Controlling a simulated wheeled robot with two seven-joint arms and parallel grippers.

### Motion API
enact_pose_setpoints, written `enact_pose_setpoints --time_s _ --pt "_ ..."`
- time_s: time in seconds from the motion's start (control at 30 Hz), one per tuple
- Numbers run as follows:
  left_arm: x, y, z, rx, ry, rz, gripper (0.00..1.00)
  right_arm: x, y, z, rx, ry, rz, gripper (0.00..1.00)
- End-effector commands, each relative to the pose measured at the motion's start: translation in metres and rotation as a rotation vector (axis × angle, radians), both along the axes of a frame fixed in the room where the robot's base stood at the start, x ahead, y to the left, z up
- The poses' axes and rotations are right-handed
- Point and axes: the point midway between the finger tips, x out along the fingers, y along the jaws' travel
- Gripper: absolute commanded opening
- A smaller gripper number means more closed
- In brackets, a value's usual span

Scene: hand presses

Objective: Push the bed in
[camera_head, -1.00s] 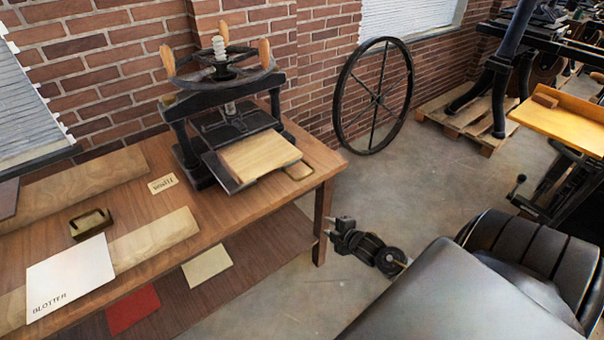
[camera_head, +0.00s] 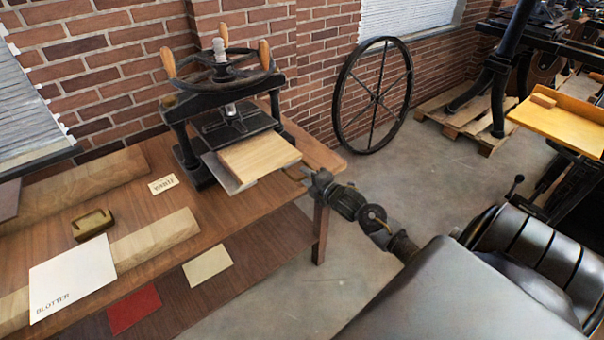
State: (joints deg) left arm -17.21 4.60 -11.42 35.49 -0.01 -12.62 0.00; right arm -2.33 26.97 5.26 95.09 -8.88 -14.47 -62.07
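The black hand press (camera_head: 230,110) stands on the wooden table against the brick wall. Its bed, a flat grey metal plate (camera_head: 222,174), sticks out of the front of the press towards the right. A pale wooden board (camera_head: 260,155) lies on the bed. My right gripper (camera_head: 311,178) is beside the table's right edge, just right of the bed's outer end. It partly covers the small brass-coloured piece there. I cannot tell whether it touches anything or whether its fingers are open. My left gripper is not in view.
On the table (camera_head: 160,254) lie a white blotter sheet (camera_head: 75,277), a small label card (camera_head: 163,184) and a brass block (camera_head: 92,224). A large spoked wheel (camera_head: 373,95) leans on the wall behind. The floor right of the table is open.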

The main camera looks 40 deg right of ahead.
Motion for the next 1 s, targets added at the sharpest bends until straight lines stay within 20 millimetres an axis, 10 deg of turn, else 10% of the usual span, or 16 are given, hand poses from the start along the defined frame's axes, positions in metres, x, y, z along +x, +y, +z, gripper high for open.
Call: enact_pose_setpoints --time_s 0.57,0.8,1.0 --pt "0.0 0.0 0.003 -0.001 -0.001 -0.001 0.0 0.029 0.0 -0.007 0.001 0.0 0.0 0.33" --pt "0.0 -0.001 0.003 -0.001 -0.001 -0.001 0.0 0.028 0.0 -0.007 0.001 0.0 0.0 0.02" --pt "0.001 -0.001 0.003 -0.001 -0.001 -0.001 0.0 0.028 0.0 -0.007 0.001 0.0 0.0 0.0"
